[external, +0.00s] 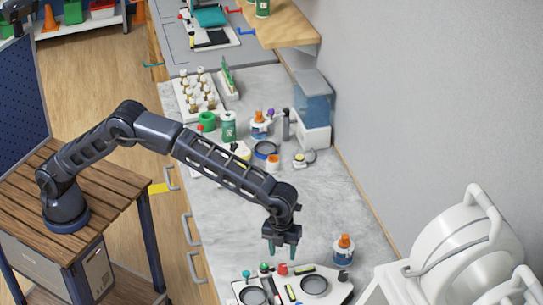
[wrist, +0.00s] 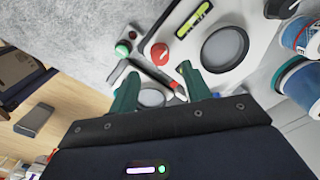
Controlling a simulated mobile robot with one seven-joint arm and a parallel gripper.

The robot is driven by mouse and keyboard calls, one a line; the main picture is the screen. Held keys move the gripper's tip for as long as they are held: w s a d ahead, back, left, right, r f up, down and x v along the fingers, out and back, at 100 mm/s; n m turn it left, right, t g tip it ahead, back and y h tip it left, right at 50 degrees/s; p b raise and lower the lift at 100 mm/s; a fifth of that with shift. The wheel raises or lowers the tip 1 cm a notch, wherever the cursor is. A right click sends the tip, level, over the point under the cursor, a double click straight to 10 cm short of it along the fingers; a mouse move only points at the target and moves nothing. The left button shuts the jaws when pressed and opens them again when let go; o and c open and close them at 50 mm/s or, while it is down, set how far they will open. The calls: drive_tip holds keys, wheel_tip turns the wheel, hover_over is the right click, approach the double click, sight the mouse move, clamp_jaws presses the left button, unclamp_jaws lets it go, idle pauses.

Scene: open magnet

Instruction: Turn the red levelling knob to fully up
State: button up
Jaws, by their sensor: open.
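The red knob (external: 283,269) is a small round cap on a white panel (external: 341,290) at the near end of the counter. It also shows in the wrist view (wrist: 158,52), just beyond my fingertips. My gripper (external: 282,249) points down above the panel, over the red knob's area. Its green fingers (wrist: 160,76) are open and apart, with nothing held between them. The fingers do not appear to touch the knob. I cannot tell which way the knob is turned.
A green knob (wrist: 122,50) is left of the red one. Dark-rimmed round dishes (external: 314,285) and a yellow-green level vial (wrist: 193,20) lie on the panel. An orange-capped bottle (external: 343,249) stands at right, near white equipment (external: 455,250). Bare counter (external: 225,225) lies left.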

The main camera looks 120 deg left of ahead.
sight(283, 266)
drive_tip(key=shift+w+f, duration=0.1)
drive_tip(key=shift+f, duration=2.9)
drive_tip(key=c, duration=1)
drive_tip(key=shift+n, duration=0.3)
